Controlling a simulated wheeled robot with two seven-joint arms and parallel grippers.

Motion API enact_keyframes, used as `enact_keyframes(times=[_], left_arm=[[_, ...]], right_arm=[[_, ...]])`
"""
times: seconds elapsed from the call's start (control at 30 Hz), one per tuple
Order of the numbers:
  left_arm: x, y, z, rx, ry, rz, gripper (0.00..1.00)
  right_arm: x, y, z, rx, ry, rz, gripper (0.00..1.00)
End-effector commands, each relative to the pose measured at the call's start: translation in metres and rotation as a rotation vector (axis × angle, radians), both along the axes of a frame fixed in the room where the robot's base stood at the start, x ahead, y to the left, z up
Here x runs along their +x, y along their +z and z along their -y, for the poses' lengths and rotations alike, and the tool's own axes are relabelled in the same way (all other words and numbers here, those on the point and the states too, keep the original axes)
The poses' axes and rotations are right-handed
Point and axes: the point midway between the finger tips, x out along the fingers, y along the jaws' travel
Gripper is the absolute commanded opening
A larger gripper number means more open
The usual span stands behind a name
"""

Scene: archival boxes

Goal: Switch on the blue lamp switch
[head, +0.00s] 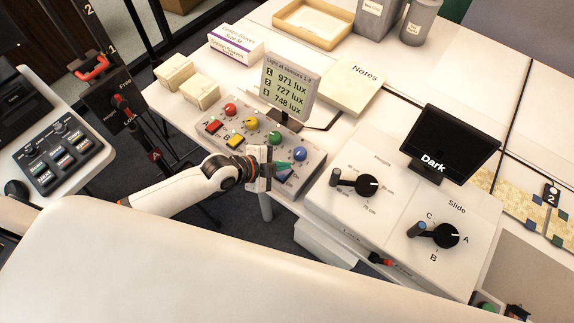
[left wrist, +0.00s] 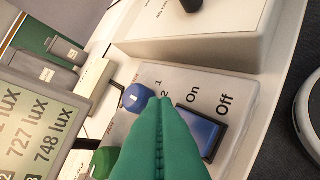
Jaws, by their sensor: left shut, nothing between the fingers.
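The blue lamp switch (head: 285,176) is a rocker at the right end of a light panel (head: 314,166), below a blue knob (head: 299,153). In the left wrist view the switch (left wrist: 207,132) lies beside the words On and Off, with the blue knob (left wrist: 136,98) to its left. My left gripper (head: 283,166) is shut and empty. Its green fingers (left wrist: 165,135) appear in front of the switch and hide part of it. I cannot tell whether they touch it or which way it is tipped. My right gripper is not in view.
The panel also has red, yellow and green knobs and switches. A light display (head: 287,88) behind it reads 971, 727 and 748 lux. A dial box (head: 385,215) stands to the right, with a black screen (head: 450,143) reading Dark. Notes (head: 352,84) lie behind.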

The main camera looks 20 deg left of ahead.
Motion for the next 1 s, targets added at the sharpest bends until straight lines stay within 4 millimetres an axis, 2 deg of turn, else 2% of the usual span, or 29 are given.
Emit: enact_keyframes(times=[0.37, 0.8, 1.0], left_arm=[[0.0, 0.004, 0.0, 0.001, -0.001, 0.001, 0.0], [-0.006, 0.047, -0.002, 0.002, -0.001, 0.0, 0.0], [-0.007, 0.05, -0.002, 0.0, -0.001, -0.001, 0.0]], right_arm=[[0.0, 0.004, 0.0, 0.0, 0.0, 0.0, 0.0], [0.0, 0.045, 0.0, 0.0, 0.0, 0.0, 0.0], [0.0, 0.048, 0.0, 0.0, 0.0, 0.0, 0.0]])
